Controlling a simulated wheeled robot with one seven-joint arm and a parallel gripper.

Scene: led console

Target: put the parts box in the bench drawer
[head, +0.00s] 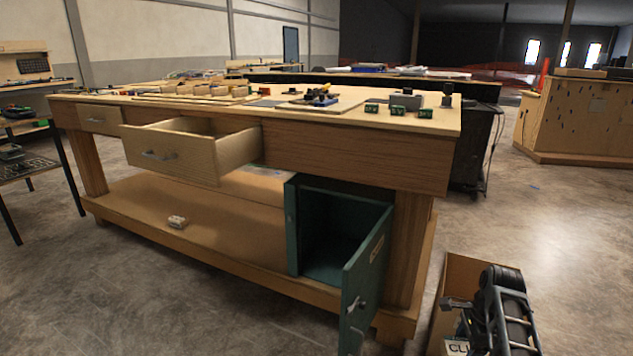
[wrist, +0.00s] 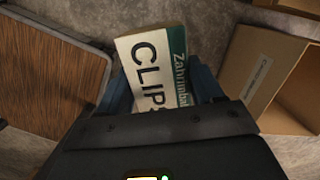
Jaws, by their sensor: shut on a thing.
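The parts box is white with a green band and the word CLIPS; it shows in the wrist view (wrist: 150,68) and partly at the bottom edge of the head view (head: 457,347). My gripper (wrist: 163,85) is shut on it, with a blue-grey finger on each side. The bench drawer (head: 190,152) stands pulled out at the front left of the wooden bench (head: 350,160). Its inside shows only in part, and I see nothing in it. My gripper is far to the right of the drawer and lower.
An open cardboard box (head: 466,270) stands on the floor beside my arm; it also shows in the wrist view (wrist: 250,65). A green cabinet (head: 292,225) under the bench has its door (head: 366,275) swung open. A small pale object (head: 177,222) lies on the lower shelf.

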